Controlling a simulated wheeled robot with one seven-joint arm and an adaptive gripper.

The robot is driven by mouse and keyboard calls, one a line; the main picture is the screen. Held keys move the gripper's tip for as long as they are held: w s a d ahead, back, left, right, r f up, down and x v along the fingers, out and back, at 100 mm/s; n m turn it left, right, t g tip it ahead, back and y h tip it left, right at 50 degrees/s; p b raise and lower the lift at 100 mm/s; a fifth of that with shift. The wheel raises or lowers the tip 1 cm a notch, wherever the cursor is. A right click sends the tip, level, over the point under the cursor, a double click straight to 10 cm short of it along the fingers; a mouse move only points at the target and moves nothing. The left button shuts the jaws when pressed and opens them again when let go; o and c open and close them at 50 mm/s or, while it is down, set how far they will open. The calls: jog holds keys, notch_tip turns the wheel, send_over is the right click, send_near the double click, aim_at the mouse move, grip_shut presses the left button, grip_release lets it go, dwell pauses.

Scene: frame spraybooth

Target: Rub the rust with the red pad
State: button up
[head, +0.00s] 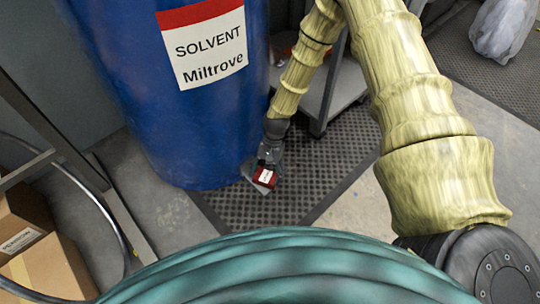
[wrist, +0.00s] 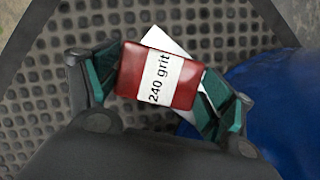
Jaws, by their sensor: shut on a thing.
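The red pad (head: 270,181) is in my gripper (head: 266,166), low down beside the blue drum. In the wrist view the pad (wrist: 132,68) is a red block with a white label reading "240 grit". It sits tilted between the green-lined fingers of my gripper (wrist: 155,85), which is shut on it. A white, flat piece (wrist: 168,42) shows partly behind the pad; the pad hides most of it, and I cannot tell whether they touch. I cannot make out any rust in either view.
The blue drum (head: 120,60), labelled "SOLVENT Miltrove", stands close left of my gripper. A dark studded mat (head: 335,150) covers the floor below. A grey wheeled cart (head: 325,95) stands behind my arm. Cardboard boxes (head: 45,265) and a metal frame are at left.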

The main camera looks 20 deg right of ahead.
jog(key=shift+w+d+r, duration=0.1)
jog(key=shift+w+d, duration=0.2)
jog(key=shift+d, duration=0.5)
jog(key=shift+w+d+r+p, duration=0.15)
jog(key=shift+r+p, duration=0.15)
jog(key=shift+p, duration=0.4)
notch_tip(320, 180, up, 7)
jog(key=p, duration=0.6)
jog(key=shift+r, duration=0.15)
